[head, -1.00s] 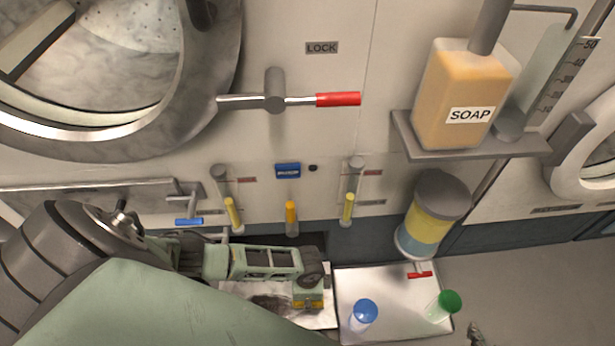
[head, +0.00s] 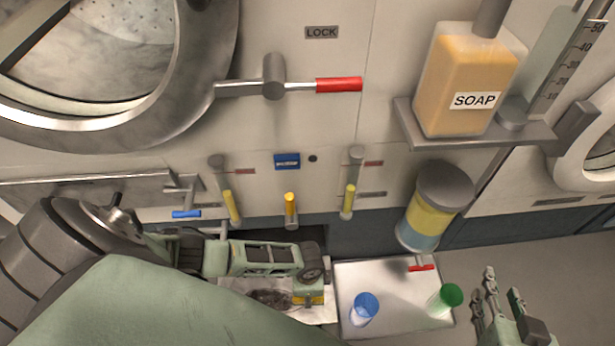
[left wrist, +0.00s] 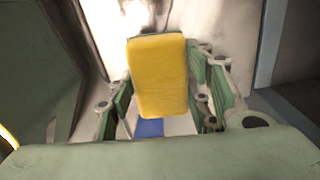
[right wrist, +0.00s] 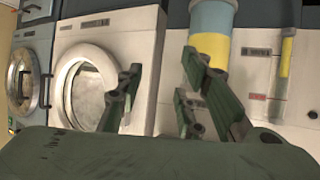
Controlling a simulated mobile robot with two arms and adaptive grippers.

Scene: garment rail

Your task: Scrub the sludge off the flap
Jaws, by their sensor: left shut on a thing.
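My left gripper (head: 312,280) is shut on a yellow sponge (left wrist: 160,78), which fills the middle of the left wrist view. In the head view the sponge (head: 316,300) shows as a small yellow edge beneath the fingers. The flap (head: 318,315) is a pale surface under the left gripper, partly hidden by my arm. Dark sludge (head: 270,298) lies on it, left of the sponge. Whether the sponge touches the flap I cannot tell. My right gripper (head: 500,290) is open and empty at the lower right, also seen in the right wrist view (right wrist: 158,85).
A pale tray (head: 385,280) right of the flap holds a blue-capped container (head: 365,305) and a green-capped one (head: 446,298). A yellow-and-blue cylinder (head: 428,220) with a red tap handle (head: 421,268) hangs above it. Floor at right is clear.

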